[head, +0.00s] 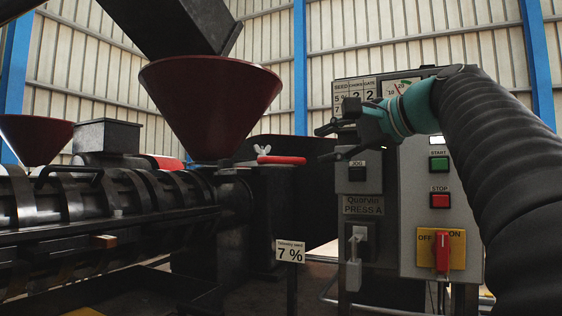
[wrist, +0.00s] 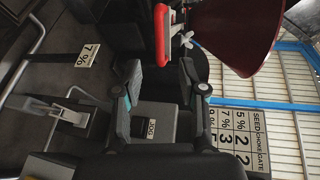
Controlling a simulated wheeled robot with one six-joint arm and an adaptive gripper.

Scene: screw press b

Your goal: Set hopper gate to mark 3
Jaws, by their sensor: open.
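The dark red hopper (head: 210,105) stands over the press, left of my gripper. Just below and right of it is a red handle (head: 282,160) with a pale wing nut (head: 262,150). In the wrist view, the handle (wrist: 161,35) and wing nut (wrist: 185,39) lie beyond the fingertips, beside the hopper (wrist: 240,30). My gripper (head: 326,143) is open and empty, right of the handle and apart from it; its two fingers also show in the wrist view (wrist: 160,82). No gate scale marks are legible.
A control box with start button (head: 439,164), stop button (head: 440,201) and red OFF/ON switch (head: 442,252) stands at right. A seed, choke and gate chart (wrist: 240,140) is behind my gripper. A 7 % sign (head: 290,251) stands below the handle.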

